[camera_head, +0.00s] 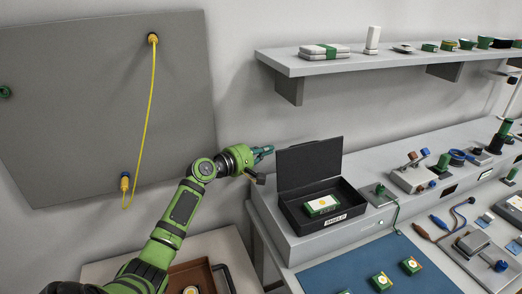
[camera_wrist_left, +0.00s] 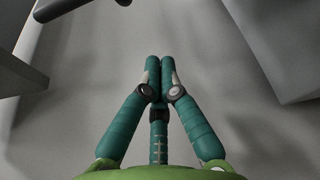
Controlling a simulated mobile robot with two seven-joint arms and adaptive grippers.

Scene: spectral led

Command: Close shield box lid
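The black shield box (camera_head: 337,217) stands open on the grey raised bench ledge, with a "SHIELD" label on its front. Its dark lid (camera_head: 309,164) stands upright along the back edge. A green-edged module with a white top and a yellow spot (camera_head: 322,204) lies inside. My left gripper (camera_head: 268,151) is just left of the lid, near its top left corner, pointing right. A gap to the lid cannot be judged for sure. In the left wrist view the fingertips (camera_wrist_left: 160,62) are together with nothing between them. My right gripper is not in view.
A grey wall shelf (camera_head: 350,62) with several small items hangs above. A blue mat (camera_head: 375,270) with several small modules lies in front. A grey wall panel (camera_head: 90,95) with a yellow cable is at left.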

